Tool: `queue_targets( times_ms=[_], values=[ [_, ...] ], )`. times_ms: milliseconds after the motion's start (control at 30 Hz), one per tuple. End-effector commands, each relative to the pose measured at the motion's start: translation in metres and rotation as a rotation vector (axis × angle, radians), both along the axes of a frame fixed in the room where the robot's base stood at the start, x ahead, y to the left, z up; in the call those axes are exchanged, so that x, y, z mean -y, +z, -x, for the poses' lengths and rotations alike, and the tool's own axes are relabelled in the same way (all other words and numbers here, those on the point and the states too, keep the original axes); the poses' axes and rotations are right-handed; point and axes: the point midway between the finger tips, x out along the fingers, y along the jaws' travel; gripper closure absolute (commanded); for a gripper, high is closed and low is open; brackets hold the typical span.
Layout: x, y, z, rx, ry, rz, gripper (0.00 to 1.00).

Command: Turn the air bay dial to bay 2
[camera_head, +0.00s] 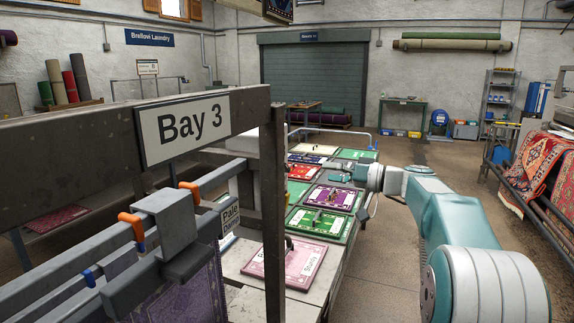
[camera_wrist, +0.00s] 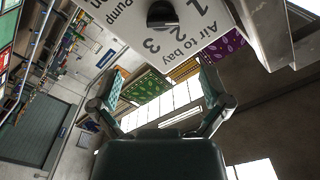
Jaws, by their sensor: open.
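The air bay dial (camera_wrist: 162,14) is a dark round knob at the top edge of the wrist view, partly cut off. It sits on a pale panel (camera_wrist: 125,25) lettered "Air to bay" with 1, 2 and 3, and "Pump" to the left. I cannot tell which number the dial points at. My gripper (camera_wrist: 162,73) is open, its two fingers apart with nothing between them. The dial lies beyond the fingertips, roughly centred between them and apart from them. In the head view my gripper (camera_head: 343,172) is over the rug table; I cannot make out the dial there.
A row of small rug panels (camera_head: 330,197) lies on the long table. A grey frame with a "Bay 3" sign (camera_head: 187,127) and orange-clipped rails stands at the front left. Patterned rugs (camera_head: 545,175) hang on a rack at right. Open floor (camera_head: 400,240) lies right of the table.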

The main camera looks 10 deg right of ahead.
Motion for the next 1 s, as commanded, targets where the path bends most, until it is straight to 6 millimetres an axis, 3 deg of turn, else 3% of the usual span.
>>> queue_targets(
  times_ms=[600, 1000],
  values=[
    [-0.079, -0.001, -0.054, -0.004, 0.002, -0.001, 0.03],
    [-0.086, 0.000, -0.059, -0.004, 0.001, -0.001, 0.03]
  ],
)
